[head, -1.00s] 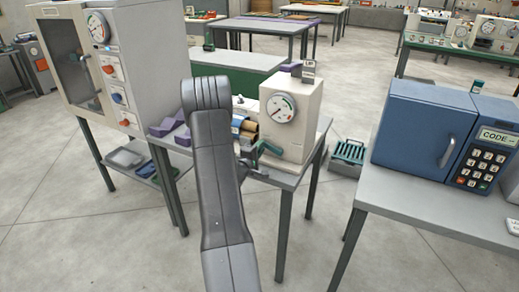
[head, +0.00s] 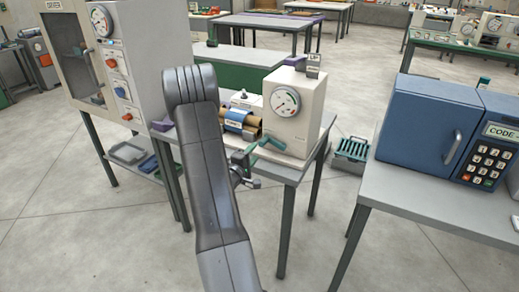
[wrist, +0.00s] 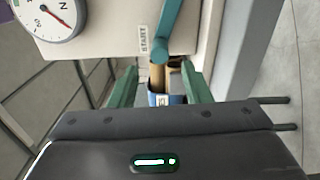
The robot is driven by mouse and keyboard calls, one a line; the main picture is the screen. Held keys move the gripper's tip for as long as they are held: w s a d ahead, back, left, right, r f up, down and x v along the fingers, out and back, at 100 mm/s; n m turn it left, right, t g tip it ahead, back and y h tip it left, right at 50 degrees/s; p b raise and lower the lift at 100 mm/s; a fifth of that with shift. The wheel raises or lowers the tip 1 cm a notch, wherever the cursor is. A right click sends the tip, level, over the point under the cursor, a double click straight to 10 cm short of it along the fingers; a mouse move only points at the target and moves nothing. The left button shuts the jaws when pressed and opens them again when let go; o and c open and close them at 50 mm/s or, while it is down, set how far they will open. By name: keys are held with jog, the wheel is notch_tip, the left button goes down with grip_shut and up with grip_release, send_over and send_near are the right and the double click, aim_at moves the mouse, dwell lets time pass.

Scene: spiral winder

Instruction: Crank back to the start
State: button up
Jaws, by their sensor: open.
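The winder (head: 312,110) is a cream box with a round dial, standing on a grey table; its dial (wrist: 47,14) shows at the wrist view's upper left. A brown roll with a blue band (head: 238,121) lies at its left side. The teal crank (head: 266,141) is on its front, low down, pointing left. In the wrist view the crank arm (wrist: 174,18) comes down from the top beside a START label (wrist: 145,42). My gripper (wrist: 160,66) is open, its green fingers apart on either side of the crank's rounded end. I cannot tell whether they touch it.
A blue box with a keypad (head: 425,125) stands on a table at the right. A tall cabinet (head: 125,60) stands at the left. The floor in front is clear.

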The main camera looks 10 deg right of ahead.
aim_at(261, 145)
jog(key=v, duration=0.6)
jog(key=p+x, duration=0.1)
jog(key=x, duration=1.3)
jog(key=shift+s, duration=0.1)
